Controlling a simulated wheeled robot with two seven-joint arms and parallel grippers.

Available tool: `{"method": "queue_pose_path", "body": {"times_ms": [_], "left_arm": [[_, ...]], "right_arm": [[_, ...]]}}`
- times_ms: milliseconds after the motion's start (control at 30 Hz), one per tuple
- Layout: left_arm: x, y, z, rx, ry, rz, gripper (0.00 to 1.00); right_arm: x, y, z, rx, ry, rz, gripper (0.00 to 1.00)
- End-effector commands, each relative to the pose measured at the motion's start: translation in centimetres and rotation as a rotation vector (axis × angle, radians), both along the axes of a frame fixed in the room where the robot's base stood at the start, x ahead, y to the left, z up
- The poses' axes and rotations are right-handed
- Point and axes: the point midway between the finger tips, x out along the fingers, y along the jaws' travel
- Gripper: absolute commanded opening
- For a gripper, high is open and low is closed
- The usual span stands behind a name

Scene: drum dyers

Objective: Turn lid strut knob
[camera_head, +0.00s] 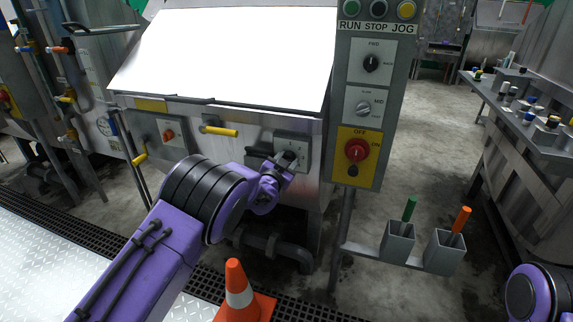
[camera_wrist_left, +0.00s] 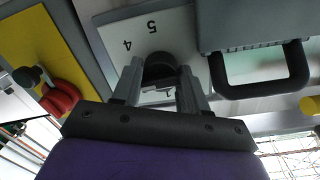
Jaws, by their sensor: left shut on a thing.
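A dark knob (camera_wrist_left: 160,66) sits on a pale plate (camera_wrist_left: 140,32) marked with numbers such as 4 and 5 in the left wrist view. The plate also shows in the head view (camera_head: 303,142), on the front of the steel machine under its white lid panel (camera_head: 225,55). My left gripper (camera_head: 285,165) reaches it from the front. In the wrist view the gripper's fingers (camera_wrist_left: 160,84) are on both sides of the knob, shut on it. In the head view my gripper mostly hides the knob. My right gripper is out of view; only part of my right arm shows at the lower right.
A black handle (camera_wrist_left: 262,78) is close beside the plate. The control panel (camera_head: 367,90) with a red rotary switch (camera_head: 356,151) stands right of it. A yellow handle (camera_head: 220,131) is to the left. An orange cone (camera_head: 236,285) stands below; holders (camera_head: 398,243) with tools are right.

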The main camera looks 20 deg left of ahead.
Motion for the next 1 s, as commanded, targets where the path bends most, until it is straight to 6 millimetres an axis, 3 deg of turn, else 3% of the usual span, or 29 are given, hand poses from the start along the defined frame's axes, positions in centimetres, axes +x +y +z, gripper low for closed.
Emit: {"method": "queue_pose_path", "body": {"times_ms": [633,667,1000], "left_arm": [[0.01,0.14,0.1,0.053,-0.002,0.002,0.13],[0.01,0.14,0.1,0.053,-0.002,0.002,0.52],[-0.28,-0.02,0.06,0.052,-0.002,-0.001,0.52]], "right_arm": [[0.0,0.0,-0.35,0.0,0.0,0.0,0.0],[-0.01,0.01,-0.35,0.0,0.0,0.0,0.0],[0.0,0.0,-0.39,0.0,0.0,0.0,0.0]]}}
